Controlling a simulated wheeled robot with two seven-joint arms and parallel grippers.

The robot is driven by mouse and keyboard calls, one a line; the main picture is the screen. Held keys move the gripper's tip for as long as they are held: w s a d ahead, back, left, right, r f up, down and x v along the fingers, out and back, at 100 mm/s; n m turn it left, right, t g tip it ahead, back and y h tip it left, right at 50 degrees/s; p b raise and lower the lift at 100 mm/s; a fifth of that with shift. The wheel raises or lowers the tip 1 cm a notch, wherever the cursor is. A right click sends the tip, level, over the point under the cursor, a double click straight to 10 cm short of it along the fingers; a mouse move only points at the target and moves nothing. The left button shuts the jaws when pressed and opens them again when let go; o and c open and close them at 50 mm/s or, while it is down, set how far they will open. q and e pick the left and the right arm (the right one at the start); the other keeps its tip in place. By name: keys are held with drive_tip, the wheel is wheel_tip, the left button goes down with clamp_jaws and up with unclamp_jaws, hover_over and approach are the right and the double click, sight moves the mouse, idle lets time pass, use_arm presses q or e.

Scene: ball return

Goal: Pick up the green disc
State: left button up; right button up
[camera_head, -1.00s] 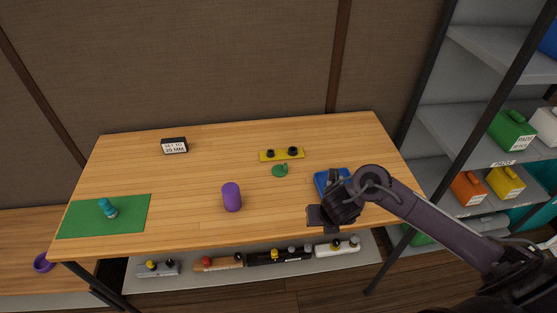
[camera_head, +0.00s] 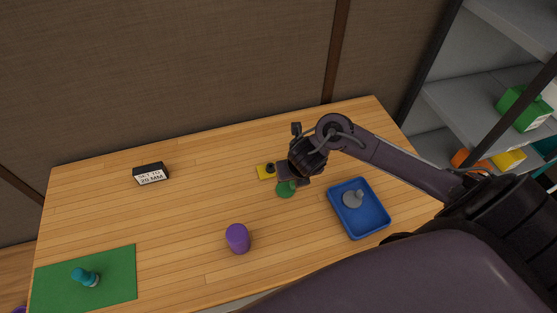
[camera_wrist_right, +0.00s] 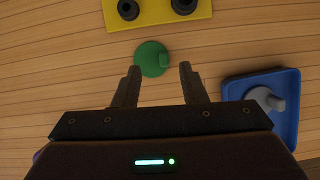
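The green disc (camera_head: 286,189) lies on the wooden table, partly covered by my right gripper in the head view. The disc appears between and just beyond the fingertips, with nothing held. I cannot tell the height of the fingers above the table. In the head view the right gripper (camera_head: 290,172) hangs over the disc. My left gripper is not in view.
A yellow plate (camera_wrist_right: 160,12) with black round pieces lies just beyond the disc. A blue tray (camera_head: 345,222) holding a grey knobbed piece (camera_head: 353,199) is to the right. A purple cylinder (camera_head: 238,239), a black sign (camera_head: 151,174) and a green mat (camera_head: 115,263) with a teal object (camera_head: 86,277) are leftward.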

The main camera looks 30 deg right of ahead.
sight(293, 183)
drive_tip(key=f, duration=0.3)
drive_tip(key=shift+s+d, duration=0.25)
drive_tip(key=x, duration=0.2)
drive_tip(key=shift+w+f+b, duration=0.25)
drive_tip(key=shift+f+b, duration=0.05)
drive_tip(key=shift+w+f, duration=0.2)
drive_tip(key=shift+f, duration=0.25)
drive_tip(key=shift+d, duration=0.1)
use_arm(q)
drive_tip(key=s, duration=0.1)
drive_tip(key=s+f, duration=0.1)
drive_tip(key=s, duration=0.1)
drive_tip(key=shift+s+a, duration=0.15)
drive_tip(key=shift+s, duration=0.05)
use_arm(e)
clamp_jaws()
